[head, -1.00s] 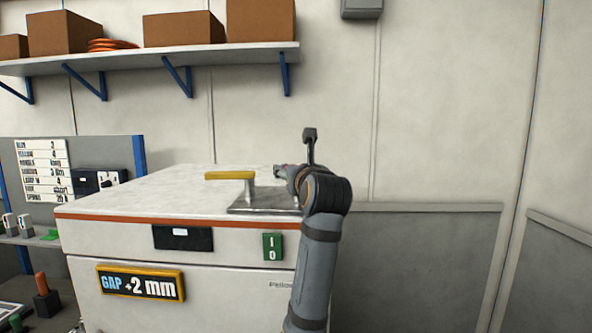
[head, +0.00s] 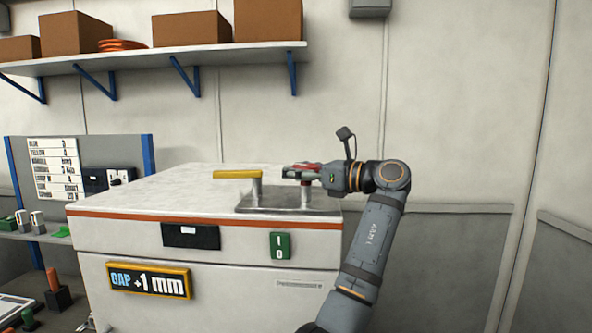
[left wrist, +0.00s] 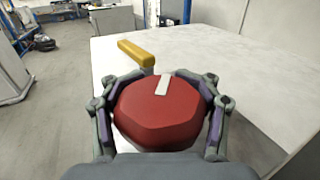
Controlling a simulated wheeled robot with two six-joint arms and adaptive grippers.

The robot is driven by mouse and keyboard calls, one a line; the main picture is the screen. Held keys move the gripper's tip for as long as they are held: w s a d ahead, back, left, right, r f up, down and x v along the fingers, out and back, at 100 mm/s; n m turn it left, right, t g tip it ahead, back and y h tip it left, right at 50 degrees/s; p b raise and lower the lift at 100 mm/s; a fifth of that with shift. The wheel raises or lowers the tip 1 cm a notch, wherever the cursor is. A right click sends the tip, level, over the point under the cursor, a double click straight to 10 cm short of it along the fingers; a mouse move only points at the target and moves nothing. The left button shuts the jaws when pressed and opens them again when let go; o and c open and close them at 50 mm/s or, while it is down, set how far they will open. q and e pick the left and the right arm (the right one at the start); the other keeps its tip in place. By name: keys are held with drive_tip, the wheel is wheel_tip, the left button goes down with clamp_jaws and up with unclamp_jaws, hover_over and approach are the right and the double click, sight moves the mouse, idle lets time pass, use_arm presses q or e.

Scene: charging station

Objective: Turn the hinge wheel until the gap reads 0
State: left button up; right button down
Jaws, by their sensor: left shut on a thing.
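The hinge wheel is a red knob with a white mark. In the left wrist view the hinge wheel (left wrist: 158,118) sits between the two fingers of my left gripper (left wrist: 157,112), which touch it on both sides. In the head view my left gripper (head: 300,175) is shut on the wheel above a metal plate (head: 270,204) on the white cabinet's top; little of the red shows there. The gap display (head: 149,281) on the cabinet front reads "GAP +1 mm". My right gripper is not in view.
A yellow-topped lever (head: 238,175) stands on the plate left of my gripper. The white cabinet (head: 130,190) has a green I/O switch (head: 280,246) on its front. A shelf (head: 130,60) with boxes hangs above. A tool board (head: 90,165) is at the left.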

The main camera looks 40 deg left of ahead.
use_arm(q)
drive_tip(key=shift+s+d+n+g+h, duration=0.15)
drive_tip(key=shift+n+g+h, duration=0.1)
drive_tip(key=shift+n+g, duration=0.5)
drive_tip(key=shift+s+a+n+g+h, duration=0.15)
drive_tip(key=shift+n+g, duration=0.3)
drive_tip(key=shift+g, duration=0.6)
drive_tip(key=shift+s+d+n+g+h, duration=0.25)
drive_tip(key=shift+n+g, duration=0.35)
drive_tip(key=shift+g, duration=0.3)
drive_tip(key=shift+a, duration=0.1)
drive_tip(key=o, duration=1.3)
drive_tip(key=shift+o, duration=0.2)
drive_tip(key=shift+w, duration=0.1)
